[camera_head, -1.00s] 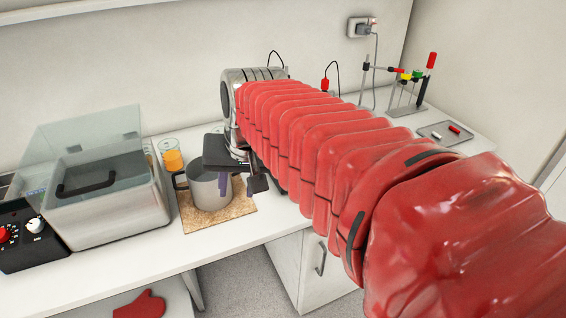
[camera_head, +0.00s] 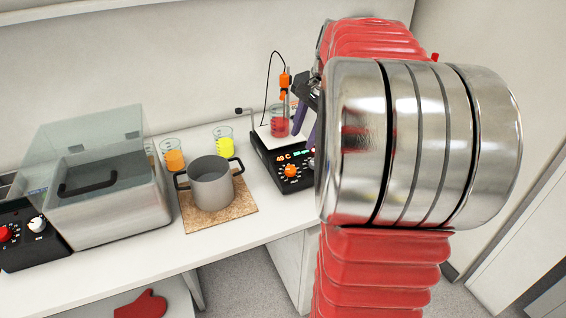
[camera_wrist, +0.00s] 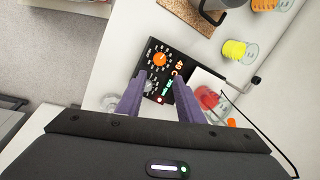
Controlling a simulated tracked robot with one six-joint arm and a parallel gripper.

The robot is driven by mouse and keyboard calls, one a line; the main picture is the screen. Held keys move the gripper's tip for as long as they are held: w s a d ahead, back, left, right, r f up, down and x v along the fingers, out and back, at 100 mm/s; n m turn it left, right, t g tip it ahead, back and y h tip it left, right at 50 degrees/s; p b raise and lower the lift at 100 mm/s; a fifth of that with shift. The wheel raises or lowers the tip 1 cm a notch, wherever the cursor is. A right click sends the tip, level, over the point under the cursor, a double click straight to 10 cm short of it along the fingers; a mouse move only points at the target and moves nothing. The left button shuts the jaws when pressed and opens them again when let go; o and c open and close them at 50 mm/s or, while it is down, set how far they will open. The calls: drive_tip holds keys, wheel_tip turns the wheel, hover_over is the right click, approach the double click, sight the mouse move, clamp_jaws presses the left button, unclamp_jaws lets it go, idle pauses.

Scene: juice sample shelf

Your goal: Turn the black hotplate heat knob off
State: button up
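The black hotplate (camera_head: 268,165) stands on the counter right of the pot, with a lit display. Its orange knob (camera_head: 290,170) is on the front panel and shows in the wrist view (camera_wrist: 160,59); a pale grey knob (camera_wrist: 148,86) sits beside it. I cannot read the knob labels. A beaker of red liquid (camera_head: 279,122) stands on the plate. My gripper (camera_wrist: 160,76) is open and empty, its purple fingers above the front panel, with the grey knob seen between them and the orange knob just beyond. In the head view my arm hides part of the hotplate.
A grey pot (camera_head: 212,186) sits on a cork mat (camera_head: 238,202). Beakers of orange (camera_head: 174,160) and yellow liquid (camera_head: 224,145) stand behind it. A lidded steel bath (camera_head: 110,205) is at left. A probe and cable rise by the red beaker.

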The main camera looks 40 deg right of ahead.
sight(290, 169)
drive_tip(key=shift+f, duration=0.1)
drive_tip(key=x, duration=1.3)
drive_tip(key=shift+w+a+f, duration=0.1)
drive_tip(key=shift+f, duration=0.2)
drive_tip(key=c, duration=0.8)
drive_tip(key=shift+a, duration=0.1)
